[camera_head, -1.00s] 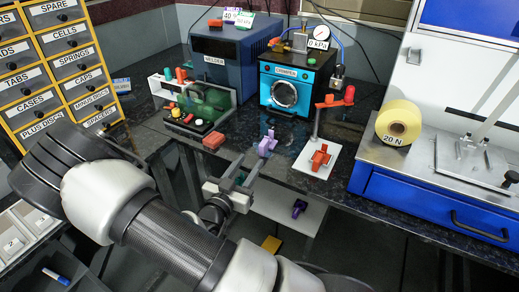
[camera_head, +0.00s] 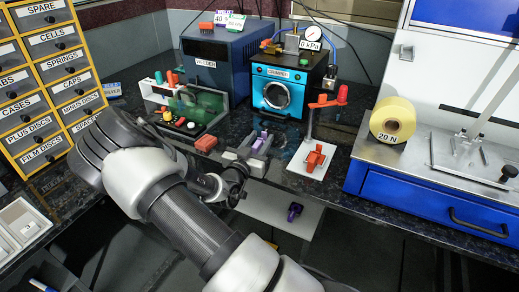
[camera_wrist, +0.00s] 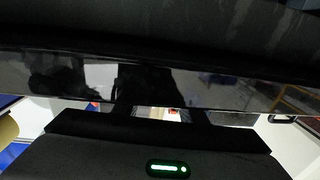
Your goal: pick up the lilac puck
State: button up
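A small lilac piece, which I take to be the lilac puck (camera_head: 264,139), is at the front edge of the dark counter in the head view. My gripper (camera_head: 257,152) is right at it, with the grey fingers reaching up from the lower left. The fingers look apart, with the lilac piece at or between their tips; I cannot tell whether they touch it. In the wrist view the gripper's dark fingers (camera_wrist: 160,112) stand apart under the dark counter edge, and the puck is not seen there.
An orange block (camera_head: 206,142) lies left of my gripper. An orange part on a white stand (camera_head: 312,172) is at the right. The blue crimper (camera_head: 285,85) stands behind.

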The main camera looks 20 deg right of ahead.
jog(key=shift+w+d, duration=0.3)
jog(key=shift+d, duration=0.05)
grip_shut()
